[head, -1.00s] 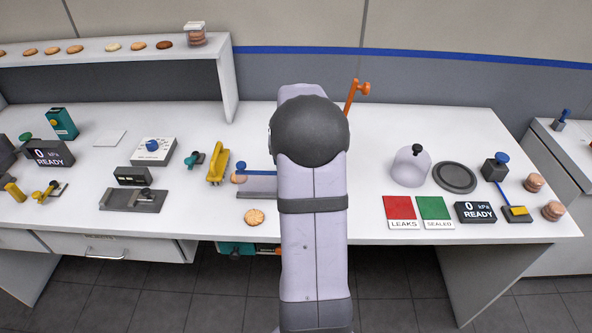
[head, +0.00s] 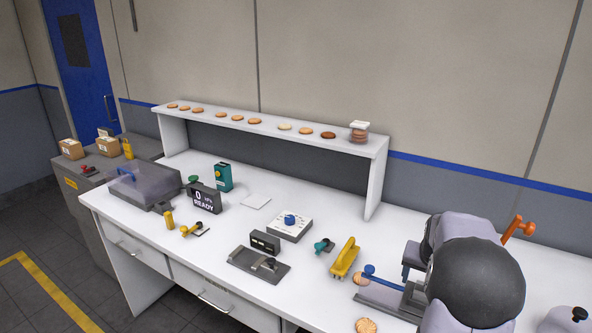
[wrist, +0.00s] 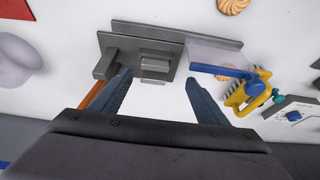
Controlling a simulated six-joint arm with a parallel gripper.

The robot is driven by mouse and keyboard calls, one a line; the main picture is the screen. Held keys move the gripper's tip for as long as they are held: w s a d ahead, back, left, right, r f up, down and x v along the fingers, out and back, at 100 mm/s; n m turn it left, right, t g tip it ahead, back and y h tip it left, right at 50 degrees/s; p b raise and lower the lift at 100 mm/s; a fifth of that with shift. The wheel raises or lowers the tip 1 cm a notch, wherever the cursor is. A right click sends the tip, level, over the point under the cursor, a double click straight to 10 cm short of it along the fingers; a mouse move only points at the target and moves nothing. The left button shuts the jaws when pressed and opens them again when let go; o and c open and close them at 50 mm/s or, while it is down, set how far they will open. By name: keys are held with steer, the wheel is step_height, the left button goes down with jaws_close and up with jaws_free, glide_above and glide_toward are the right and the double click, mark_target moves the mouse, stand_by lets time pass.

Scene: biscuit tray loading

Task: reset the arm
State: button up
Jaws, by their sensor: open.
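My gripper (wrist: 157,92) is open in the wrist view, with its two dark fingers apart and nothing between them. It is above a grey fixture (wrist: 172,42) with a block and plate.
A yellow handle (head: 345,258), a dial box (head: 290,226) and a grey slide fixture (head: 256,268) stand left of the arm. A biscuit (head: 366,325) lies near the front edge.

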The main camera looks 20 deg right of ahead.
steer(key=s+a+f+n+g+y, duration=0.1)
steer(key=s+a+n, duration=0.1)
steer(key=a, duration=0.8)
steer(key=s+a+n+y, duration=0.1)
steer(key=s+a+n, duration=0.1)
steer(key=a, duration=0.8)
steer(key=s+a+f+n+g, duration=0.1)
steer(key=s+a+f+n, duration=0.1)
steer(key=s+a, duration=0.4)
steer(key=s+a+f+n+g+y, duration=0.1)
steer(key=s+a+f+n, duration=0.1)
steer(key=s+a, duration=0.5)
steer(key=shift+s+n, duration=0.5)
steer(key=shift+s, duration=0.05)
